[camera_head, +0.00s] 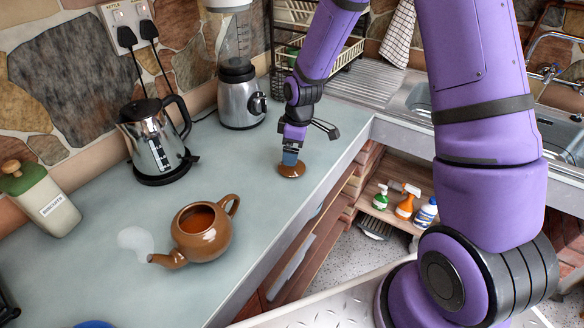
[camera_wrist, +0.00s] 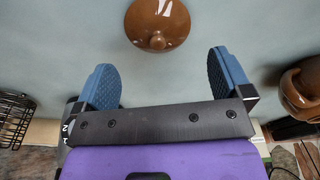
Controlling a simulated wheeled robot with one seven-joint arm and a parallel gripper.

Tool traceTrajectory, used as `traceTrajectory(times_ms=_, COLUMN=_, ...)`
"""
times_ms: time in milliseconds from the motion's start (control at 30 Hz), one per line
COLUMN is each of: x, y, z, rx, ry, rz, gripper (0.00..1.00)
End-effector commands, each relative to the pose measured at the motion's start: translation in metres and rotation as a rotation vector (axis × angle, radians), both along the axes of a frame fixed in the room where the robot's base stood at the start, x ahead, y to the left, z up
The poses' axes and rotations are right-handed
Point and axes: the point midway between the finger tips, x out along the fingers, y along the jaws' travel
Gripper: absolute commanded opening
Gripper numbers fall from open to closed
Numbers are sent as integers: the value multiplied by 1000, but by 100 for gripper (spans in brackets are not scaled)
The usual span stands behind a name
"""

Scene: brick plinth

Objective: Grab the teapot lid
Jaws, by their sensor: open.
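The brown teapot lid (camera_head: 291,170) lies on the pale counter near its front edge, and it also shows at the top of the wrist view (camera_wrist: 157,22) with its round knob (camera_wrist: 157,40). My gripper (camera_head: 290,158) is just above the lid in the head view and partly covers it. In the wrist view my gripper (camera_wrist: 166,75) has its blue fingers wide apart, and the lid lies ahead of the gap between them, held by neither. The brown teapot (camera_head: 203,240) stands open on the counter, with dark orange liquid inside; part of it shows in the wrist view (camera_wrist: 302,90).
A steel kettle (camera_head: 155,143) and a steel appliance (camera_head: 240,95) stand by the stone wall. A pale spill (camera_head: 135,240) lies by the spout. A dish rack (camera_head: 338,60) is behind my arm. Counter around the lid is clear.

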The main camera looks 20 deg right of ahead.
Motion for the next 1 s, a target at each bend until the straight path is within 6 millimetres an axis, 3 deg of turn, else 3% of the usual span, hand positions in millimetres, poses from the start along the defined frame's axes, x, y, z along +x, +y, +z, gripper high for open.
traceTrajectory(times_ms=167, x=0, y=1, z=-11, rx=0, ry=2, rz=0, gripper=97)
traceTrajectory(times_ms=500, x=4, y=3, z=-52, rx=1, ry=1, rz=-1, gripper=97)
traceTrajectory(times_ms=800, x=5, y=3, z=-56, rx=0, ry=-1, rz=-1, gripper=97)
traceTrajectory(times_ms=833, x=5, y=3, z=-56, rx=0, ry=-1, rz=-1, gripper=95)
traceTrajectory(times_ms=1000, x=5, y=3, z=-56, rx=0, ry=0, rz=-1, gripper=56)
